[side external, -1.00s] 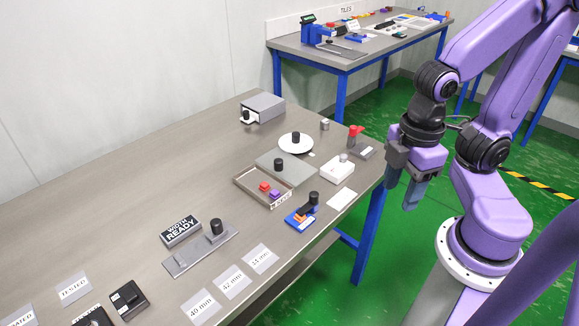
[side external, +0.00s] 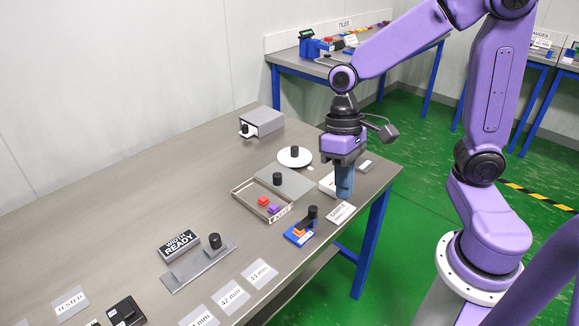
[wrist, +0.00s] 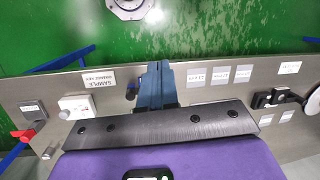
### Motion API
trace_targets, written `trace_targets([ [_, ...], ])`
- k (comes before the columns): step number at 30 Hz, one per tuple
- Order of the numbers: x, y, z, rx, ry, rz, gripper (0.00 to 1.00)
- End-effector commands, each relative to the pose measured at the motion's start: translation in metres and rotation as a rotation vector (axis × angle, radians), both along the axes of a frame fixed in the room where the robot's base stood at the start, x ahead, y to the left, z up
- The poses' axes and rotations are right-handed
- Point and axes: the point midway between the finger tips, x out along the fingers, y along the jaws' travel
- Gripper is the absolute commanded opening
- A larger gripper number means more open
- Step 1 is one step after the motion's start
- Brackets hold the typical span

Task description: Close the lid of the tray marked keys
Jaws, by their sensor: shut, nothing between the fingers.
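The shallow tray (side external: 242,201) stands open on the table in the side external view, with a red block (side external: 263,201) and a purple block (side external: 273,209) inside. A label on its front wall is too small to read surely. A flat grey lid (side external: 296,185) with a black knob (side external: 277,179) lies at the tray's back right, off the opening. My gripper (side external: 344,194) is shut and empty, pointing down to the right of the tray and lid, near the table's front edge. The wrist view also shows my gripper (wrist: 154,78); the tray is not visible there.
A white box (side external: 327,184) stands partly behind my gripper. A sample card (side external: 339,212) and a blue fixture (side external: 299,236) with a black knob lie near the front edge. A white disc (side external: 287,160) with a black knob and a grey box (side external: 264,121) stand farther back.

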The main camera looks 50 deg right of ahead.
Motion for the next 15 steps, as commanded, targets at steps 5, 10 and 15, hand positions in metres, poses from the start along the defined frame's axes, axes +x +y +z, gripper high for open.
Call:
trace_targets([
  [5,0.062,-0.015,-0.013,0.033,0.127,-0.398,0.00],
  [10,0.119,-0.045,-0.029,0.085,0.246,-0.766,0.00],
  [15,0.172,-0.093,-0.049,0.160,0.367,-1.126,0.00],
])
